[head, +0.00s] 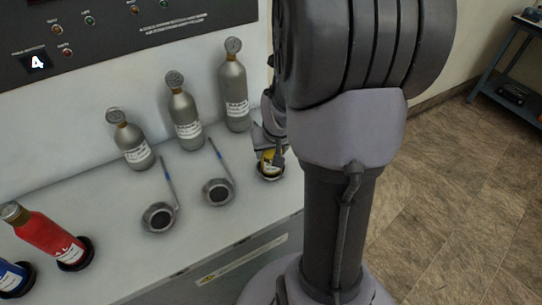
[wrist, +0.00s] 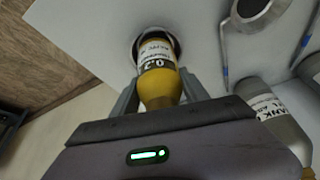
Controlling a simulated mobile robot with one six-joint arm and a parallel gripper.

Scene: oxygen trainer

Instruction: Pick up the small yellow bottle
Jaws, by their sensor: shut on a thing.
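The small yellow bottle (wrist: 158,82) stands with its far end in a round holder in the wrist view, its white label with black print showing. My gripper (wrist: 156,97) has a finger on each side of it and is shut on it. In the head view the yellow bottle (head: 269,161) is mostly hidden by my gripper (head: 271,152) and arm. It sits at the dark-rimmed holder (head: 270,176) near the counter's right end.
Two empty holders with blue-marked rods, the left one (head: 160,217) and the middle one (head: 217,191), are on the white counter (head: 115,250). Three grey bottles (head: 184,112) stand behind. A red bottle (head: 50,239) and a blue bottle (head: 14,277) are at front left.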

